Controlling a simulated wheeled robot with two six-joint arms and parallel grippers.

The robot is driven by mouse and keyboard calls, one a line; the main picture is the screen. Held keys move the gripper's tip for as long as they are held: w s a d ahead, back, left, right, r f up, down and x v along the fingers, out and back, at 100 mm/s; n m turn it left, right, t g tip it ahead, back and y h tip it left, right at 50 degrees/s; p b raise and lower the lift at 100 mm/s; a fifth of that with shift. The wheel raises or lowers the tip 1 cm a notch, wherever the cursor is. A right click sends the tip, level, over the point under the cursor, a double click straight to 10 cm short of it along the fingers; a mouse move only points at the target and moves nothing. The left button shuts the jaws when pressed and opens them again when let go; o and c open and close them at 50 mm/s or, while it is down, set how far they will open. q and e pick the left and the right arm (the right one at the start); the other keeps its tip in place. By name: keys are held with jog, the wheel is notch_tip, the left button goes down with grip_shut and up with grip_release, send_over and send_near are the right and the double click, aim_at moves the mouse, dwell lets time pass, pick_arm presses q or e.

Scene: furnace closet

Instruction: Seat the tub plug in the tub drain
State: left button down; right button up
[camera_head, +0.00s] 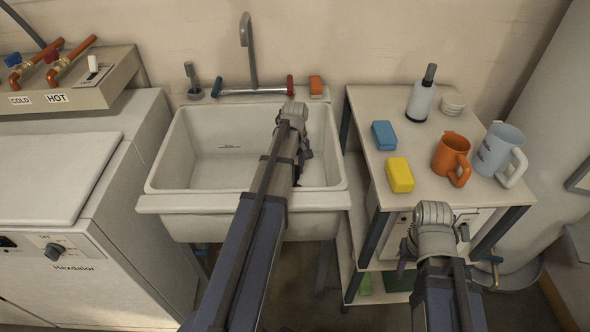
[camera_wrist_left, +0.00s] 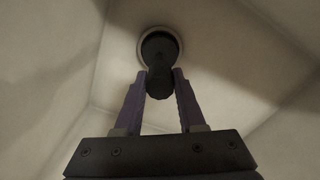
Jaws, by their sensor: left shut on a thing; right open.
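The white utility tub (camera_head: 205,172) stands between the washer and a small table. My left arm reaches into its right half. My left gripper (camera_wrist_left: 160,76) is shut on the dark tub plug (camera_wrist_left: 160,84), gripping its narrow grip part between both fingers. The plug's round end lines up with the pale ring of the tub drain (camera_wrist_left: 177,37), which shows around it; I cannot tell whether it is in the drain or just above it. In the head view my arm hides the plug and drain. My right gripper (camera_head: 436,240) is open beside the small table's front, its fingertips mostly hidden.
A grey faucet (camera_head: 248,50) and a bar with red and blue ends (camera_head: 252,91) sit at the tub's back. The table holds blue (camera_head: 384,135) and yellow (camera_head: 399,175) sponges, an orange mug (camera_head: 451,153), a pale pitcher (camera_head: 497,150) and a bottle (camera_head: 421,100). The tub's left half is clear.

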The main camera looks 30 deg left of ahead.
pick_arm(q)
jog(key=shift+f+b, duration=1.25)
jog(key=shift+f, duration=0.1)
jog(key=shift+c, duration=2.1)
grip_release()
jog(key=shift+r, duration=0.1)
notch_tip(320, 180, up, 8)
jog(key=p, duration=0.8)
jog(key=shift+r, duration=0.1)
